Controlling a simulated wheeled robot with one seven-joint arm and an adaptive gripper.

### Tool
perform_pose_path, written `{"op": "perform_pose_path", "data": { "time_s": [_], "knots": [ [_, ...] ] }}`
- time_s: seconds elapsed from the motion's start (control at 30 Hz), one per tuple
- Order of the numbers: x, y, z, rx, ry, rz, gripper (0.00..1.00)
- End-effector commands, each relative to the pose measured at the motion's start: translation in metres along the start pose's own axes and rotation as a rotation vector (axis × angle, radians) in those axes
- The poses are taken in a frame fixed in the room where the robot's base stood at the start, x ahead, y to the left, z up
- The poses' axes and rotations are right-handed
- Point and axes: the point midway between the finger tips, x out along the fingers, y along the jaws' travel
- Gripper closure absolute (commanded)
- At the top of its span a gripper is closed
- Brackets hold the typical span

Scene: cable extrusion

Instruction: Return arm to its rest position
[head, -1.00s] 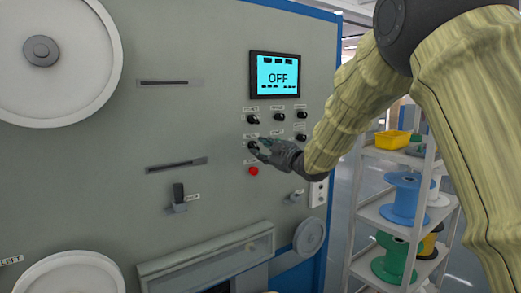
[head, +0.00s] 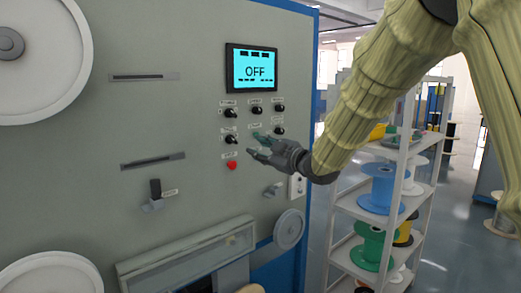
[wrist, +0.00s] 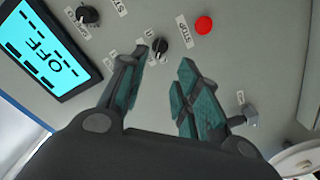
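My gripper (head: 256,146) is in front of the machine's grey control panel (head: 200,60), just right of a black knob (head: 231,139) and above the red stop button (head: 232,165). In the wrist view my gripper (wrist: 163,70) has its two fingers spread with nothing between them. A black knob (wrist: 159,45) shows on the panel beyond the fingertips, apart from them. My arm, in a yellowish sleeve, reaches in from the upper right.
The screen (head: 252,68) reads OFF. Several black knobs sit below it. A white shelf (head: 345,205) with a blue spool (head: 385,188) and a green spool (head: 370,246) stands right of the machine, behind my arm. Open floor lies at the far right.

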Motion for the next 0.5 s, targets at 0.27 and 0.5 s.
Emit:
{"op": "perform_pose_path", "data": {
  "time_s": [0.27, 0.5],
  "knots": [
    [-0.005, -0.039, 0.05, 0.097, -0.077, -0.018, 0.68],
    [-0.031, -0.129, 0.15, 0.301, -0.26, -0.049, 0.68]
  ]
}}
